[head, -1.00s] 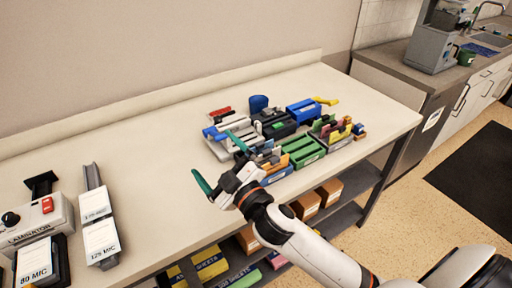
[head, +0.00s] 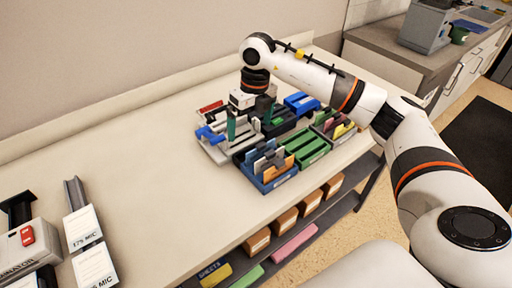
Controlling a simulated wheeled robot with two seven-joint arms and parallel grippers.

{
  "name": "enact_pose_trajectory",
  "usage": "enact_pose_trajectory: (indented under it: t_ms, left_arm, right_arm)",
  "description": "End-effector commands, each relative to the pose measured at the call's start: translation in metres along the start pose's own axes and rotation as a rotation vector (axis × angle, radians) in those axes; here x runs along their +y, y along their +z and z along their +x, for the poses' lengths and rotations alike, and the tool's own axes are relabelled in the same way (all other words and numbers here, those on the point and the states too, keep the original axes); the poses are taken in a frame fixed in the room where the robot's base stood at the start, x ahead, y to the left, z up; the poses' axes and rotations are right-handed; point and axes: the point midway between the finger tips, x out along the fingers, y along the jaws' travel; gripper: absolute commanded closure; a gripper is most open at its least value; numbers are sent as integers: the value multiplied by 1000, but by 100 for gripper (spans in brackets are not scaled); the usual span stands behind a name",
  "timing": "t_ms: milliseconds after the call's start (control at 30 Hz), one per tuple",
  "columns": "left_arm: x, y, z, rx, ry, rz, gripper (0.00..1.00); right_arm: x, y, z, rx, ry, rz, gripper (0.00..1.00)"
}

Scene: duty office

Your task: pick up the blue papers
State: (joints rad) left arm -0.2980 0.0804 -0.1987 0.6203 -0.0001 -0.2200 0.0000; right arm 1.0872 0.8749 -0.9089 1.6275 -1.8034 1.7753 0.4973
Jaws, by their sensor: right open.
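My right gripper (head: 249,123) points down over the group of organizers on the table. Its green fingers are apart and nothing shows between them. Below and around it is a light grey organizer (head: 212,150) with a blue item (head: 207,133) at its left side. A blue tray (head: 282,180) at the front of the group holds upright cards or papers, some blue (head: 249,158) and some orange. I cannot tell for certain which of the blue things are the blue papers. The arm and gripper hide part of the back of the group. My left gripper is out of view.
Green trays (head: 312,157) and a holder with coloured pieces stand to the right. A blue box (head: 302,102) is behind. The laminator (head: 28,248) and pouch stacks (head: 84,230) stand at the left. The table's middle is clear. Boxes (head: 286,220) sit on the shelf below.

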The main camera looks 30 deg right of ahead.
Motion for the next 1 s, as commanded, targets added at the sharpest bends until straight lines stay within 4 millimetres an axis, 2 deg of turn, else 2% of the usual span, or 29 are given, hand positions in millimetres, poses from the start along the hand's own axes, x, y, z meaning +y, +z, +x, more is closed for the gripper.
enact_pose_trajectory:
  t_ms: [33,167,500,733,867,1000]
  left_arm:
    - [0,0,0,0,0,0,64]
    - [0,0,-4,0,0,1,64]
    - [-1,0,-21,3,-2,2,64]
    - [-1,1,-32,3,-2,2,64]
    - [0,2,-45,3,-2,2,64]
    - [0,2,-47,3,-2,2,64]
  right_arm:
    - [13,2,-7,-13,43,23,0]
    - [28,6,-6,-39,97,51,0]
    - [33,9,47,-41,96,51,0]
    - [34,12,63,-41,96,49,0]
    - [37,16,83,-43,95,48,0]
    - [38,15,101,-39,94,49,0]
